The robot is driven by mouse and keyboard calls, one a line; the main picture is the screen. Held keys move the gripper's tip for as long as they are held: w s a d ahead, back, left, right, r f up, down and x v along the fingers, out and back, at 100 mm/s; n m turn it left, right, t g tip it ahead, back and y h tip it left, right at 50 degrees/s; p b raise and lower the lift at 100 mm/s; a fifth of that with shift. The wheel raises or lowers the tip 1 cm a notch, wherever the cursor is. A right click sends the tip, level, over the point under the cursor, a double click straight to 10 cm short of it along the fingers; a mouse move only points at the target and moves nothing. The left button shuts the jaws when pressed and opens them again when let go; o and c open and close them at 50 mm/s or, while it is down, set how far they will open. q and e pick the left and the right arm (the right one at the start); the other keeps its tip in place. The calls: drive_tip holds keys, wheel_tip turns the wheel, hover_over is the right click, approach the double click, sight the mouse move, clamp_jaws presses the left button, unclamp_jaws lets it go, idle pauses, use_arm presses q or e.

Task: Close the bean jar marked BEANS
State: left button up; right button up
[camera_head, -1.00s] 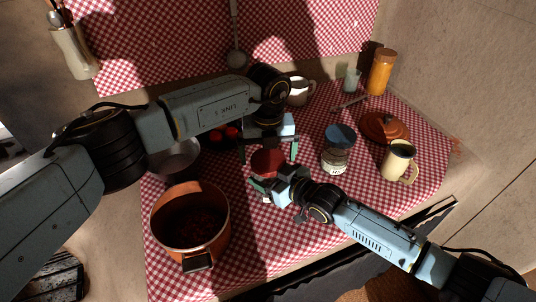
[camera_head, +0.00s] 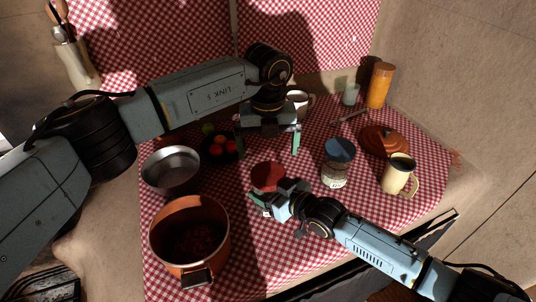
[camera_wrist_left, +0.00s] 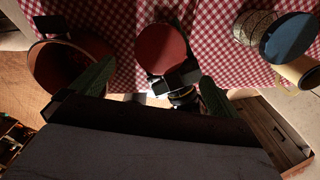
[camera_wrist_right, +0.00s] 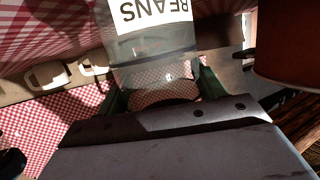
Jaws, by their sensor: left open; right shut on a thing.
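The bean jar (camera_wrist_right: 154,14) shows upside down in the right wrist view, with BEANS on its white label and clear glass by the fingers. My right gripper (camera_wrist_right: 165,88) is shut on its glass. In the head view a round red lid (camera_head: 268,176) sits over the jar, which is mostly hidden behind my right gripper (camera_head: 264,201). The red lid (camera_wrist_left: 161,48) also shows from above in the left wrist view; whether it is fully seated I cannot tell. My left gripper (camera_head: 268,146) is open and empty above and behind the lid, apart from it.
A blue-topped labelled jar (camera_head: 334,177), a cream mug (camera_head: 397,175) and an orange-brown lidded dish (camera_head: 381,141) stand right. A bowl of red fruit lies behind. The cloth right of the pot is partly clear.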

use_arm(q)
wheel_tip(320, 180, up, 9)
use_arm(e)
drive_tip(key=shift+f, duration=0.1)
use_arm(q)
drive_tip(key=shift+f, duration=0.1)
use_arm(e)
drive_tip(key=o, duration=1.9)
drive_tip(key=shift+o, duration=0.2)
use_arm(q)
wheel_tip(320, 180, up, 2)
drive_tip(key=shift+r+p, duration=0.1)
drive_tip(key=shift+p, duration=1)
use_arm(e)
drive_tip(key=v, duration=1.3)
drive_tip(key=shift+r, duration=0.2)
drive_tip(key=shift+s+d, duration=0.15)
